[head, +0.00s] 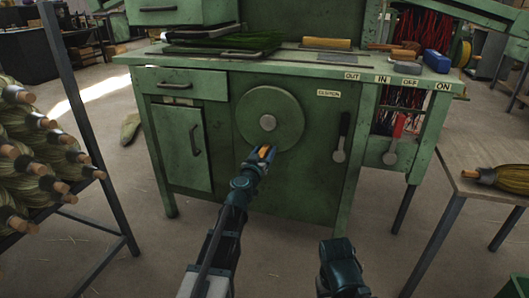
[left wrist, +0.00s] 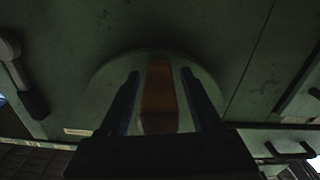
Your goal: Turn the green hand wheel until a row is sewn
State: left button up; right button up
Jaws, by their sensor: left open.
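The green hand wheel (head: 270,118) is a round disc with a pale hub on the front of the green machine cabinet. In the left wrist view the wheel (left wrist: 205,80) is a pale disc behind the fingers. An orange-brown handle (left wrist: 158,95) stands out from it. My left gripper (head: 262,153) is at the wheel's lower edge. In the left wrist view its two fingers (left wrist: 158,100) are apart, one on each side of the handle, with gaps showing.
A lever (head: 341,138) and labels are right of the wheel. Brooms are stacked on a rack (head: 88,120) at the left. A wooden table (head: 475,170) with a broom (head: 500,178) stands at the right. The floor before the cabinet is clear.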

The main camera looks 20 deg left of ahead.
pick_arm(q)
jog(key=shift+c, duration=0.3)
grip_shut()
dwell(1.1)
